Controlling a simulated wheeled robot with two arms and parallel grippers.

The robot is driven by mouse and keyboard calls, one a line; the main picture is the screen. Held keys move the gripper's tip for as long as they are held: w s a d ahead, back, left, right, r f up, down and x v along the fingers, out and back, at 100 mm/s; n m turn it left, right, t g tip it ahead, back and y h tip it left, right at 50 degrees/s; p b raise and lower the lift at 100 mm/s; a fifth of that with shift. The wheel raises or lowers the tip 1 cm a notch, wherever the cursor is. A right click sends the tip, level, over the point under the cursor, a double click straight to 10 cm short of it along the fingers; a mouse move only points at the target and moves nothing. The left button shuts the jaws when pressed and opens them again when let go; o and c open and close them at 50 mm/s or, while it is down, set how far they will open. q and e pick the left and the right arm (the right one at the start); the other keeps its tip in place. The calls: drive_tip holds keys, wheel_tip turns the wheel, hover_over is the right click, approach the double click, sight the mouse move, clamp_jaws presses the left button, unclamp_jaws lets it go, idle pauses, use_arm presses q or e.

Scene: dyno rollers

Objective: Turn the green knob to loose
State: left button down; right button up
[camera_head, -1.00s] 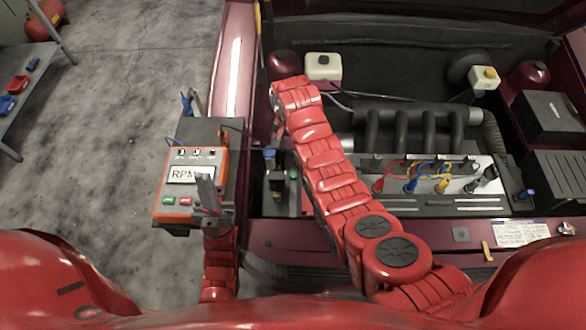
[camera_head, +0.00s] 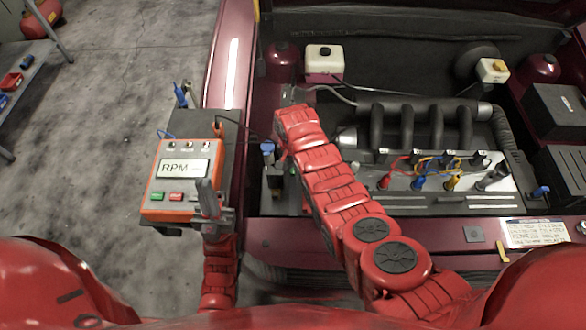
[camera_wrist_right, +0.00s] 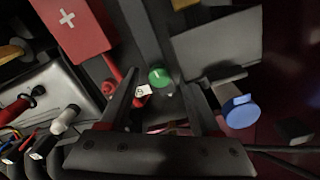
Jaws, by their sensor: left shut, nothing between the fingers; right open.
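The green knob (camera_wrist_right: 159,77) shows in the right wrist view, just beyond and between my right gripper's fingertips. It has a pale mark on its face. A small white label (camera_wrist_right: 143,90) and a red part sit just left of it. My right gripper (camera_wrist_right: 162,84) is open, with a dark finger on each side of the knob's line; contact cannot be told. My left gripper (camera_head: 208,198) is shut and empty, in front of the orange RPM box (camera_head: 148,190).
A blue cap (camera_wrist_right: 240,110) lies right of my right gripper, and a red box with a white cross (camera_wrist_right: 70,20) lies upper left. The engine (camera_head: 440,190) with coloured leads is right of my right arm. A blue-topped part (camera_head: 267,148) stands left of it.

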clamp_jaws()
drive_tip(key=shift+f+m+b, duration=0.15)
drive_tip(key=shift+m+b, duration=0.3)
drive_tip(key=shift+m, duration=0.35)
unclamp_jaws()
